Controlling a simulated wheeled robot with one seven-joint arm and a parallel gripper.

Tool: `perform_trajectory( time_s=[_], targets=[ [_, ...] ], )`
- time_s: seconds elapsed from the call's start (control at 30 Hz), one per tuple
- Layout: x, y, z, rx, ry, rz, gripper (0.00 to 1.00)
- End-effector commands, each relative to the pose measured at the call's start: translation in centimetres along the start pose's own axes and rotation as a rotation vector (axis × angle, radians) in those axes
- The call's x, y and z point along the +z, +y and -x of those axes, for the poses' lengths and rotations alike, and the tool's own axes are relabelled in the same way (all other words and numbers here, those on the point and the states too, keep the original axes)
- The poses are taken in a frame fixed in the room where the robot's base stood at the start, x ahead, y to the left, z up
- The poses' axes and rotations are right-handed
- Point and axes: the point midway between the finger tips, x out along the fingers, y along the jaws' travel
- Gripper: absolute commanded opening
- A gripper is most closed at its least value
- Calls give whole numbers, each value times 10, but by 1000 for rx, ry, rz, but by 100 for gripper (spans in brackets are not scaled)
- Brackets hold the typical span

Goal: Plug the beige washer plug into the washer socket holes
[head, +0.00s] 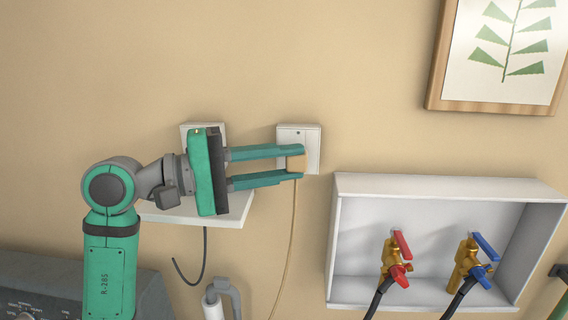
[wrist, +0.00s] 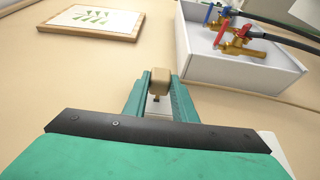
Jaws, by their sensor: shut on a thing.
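The beige plug (head: 297,163) is between the fingertips of my gripper (head: 299,163), which is shut on it. A thin beige cord hangs down from it. The white washer socket (head: 312,137) is on the wall directly behind the fingertips; its lower part is partly covered by the plug and fingers. In the wrist view the plug (wrist: 160,77) sits at the far end of the two teal fingers, with a small dark-gold detail below it and part of a white plate (wrist: 158,109) between the fingers. I cannot tell whether the plug touches the socket.
A second white wall plate (head: 203,128) and a white shelf (head: 190,215) are behind my gripper. A white recessed box (head: 440,187) with red and blue valves is at right. A framed leaf picture (head: 435,80) hangs above it. Wall above the socket is clear.

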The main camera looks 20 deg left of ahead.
Motion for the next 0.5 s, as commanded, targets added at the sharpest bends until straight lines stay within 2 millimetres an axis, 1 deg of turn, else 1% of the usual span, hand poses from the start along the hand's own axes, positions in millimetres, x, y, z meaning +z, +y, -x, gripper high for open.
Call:
perform_trajectory(
  time_s=[0.5],
  targets=[
    [-10, 0, -4, 1, -1, 1, 2]
  ],
)
